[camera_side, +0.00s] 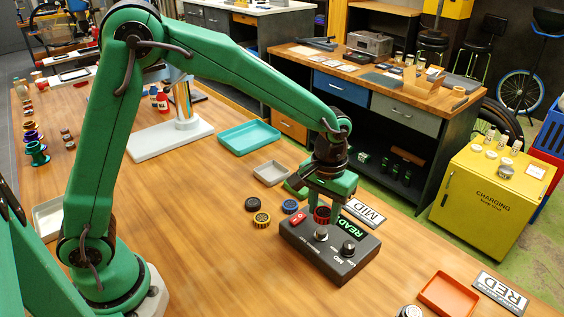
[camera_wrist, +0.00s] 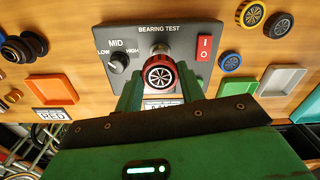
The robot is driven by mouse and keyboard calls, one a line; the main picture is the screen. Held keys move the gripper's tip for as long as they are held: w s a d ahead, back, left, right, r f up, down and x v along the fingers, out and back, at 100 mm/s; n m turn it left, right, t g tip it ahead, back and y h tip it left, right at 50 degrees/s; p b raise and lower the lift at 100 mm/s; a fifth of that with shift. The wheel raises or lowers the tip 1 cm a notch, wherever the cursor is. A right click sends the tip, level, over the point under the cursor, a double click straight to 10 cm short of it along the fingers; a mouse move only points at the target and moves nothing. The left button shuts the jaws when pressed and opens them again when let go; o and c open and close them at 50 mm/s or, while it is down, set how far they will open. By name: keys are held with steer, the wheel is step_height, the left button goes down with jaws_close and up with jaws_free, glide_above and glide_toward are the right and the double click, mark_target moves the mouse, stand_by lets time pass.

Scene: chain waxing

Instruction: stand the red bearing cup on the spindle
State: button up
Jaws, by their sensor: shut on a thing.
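My gripper (camera_side: 321,203) is shut on the red bearing cup (camera_side: 322,215), above the dark grey bearing test box (camera_side: 335,262). In the wrist view, the red cup (camera_wrist: 160,74) shows its spoked face between my two green fingers. The silver spindle (camera_side: 321,233) stands on the box top, just below the cup in the side view. In the wrist view the spindle (camera_wrist: 160,49) shows right behind the cup's edge. The cup appears to be held apart from the spindle, but the exact gap is hard to judge.
The box carries a knob (camera_side: 348,247), a red switch (camera_side: 298,218) and a READY display (camera_side: 350,228). Yellow (camera_side: 262,219), blue (camera_side: 290,206) and black (camera_side: 253,204) cups lie left of the box. An orange tray (camera_side: 448,294) sits at the right.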

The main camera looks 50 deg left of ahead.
mark_target(323, 212)
steer(key=shift+f, duration=1.75)
steer(key=shift+f, duration=0.15)
steer(key=o, duration=1)
steer(key=shift+c, duration=0.2)
step_height(323, 212, up, 12)
steer(key=shift+r, duration=0.1)
steer(key=shift+r, duration=0.1)
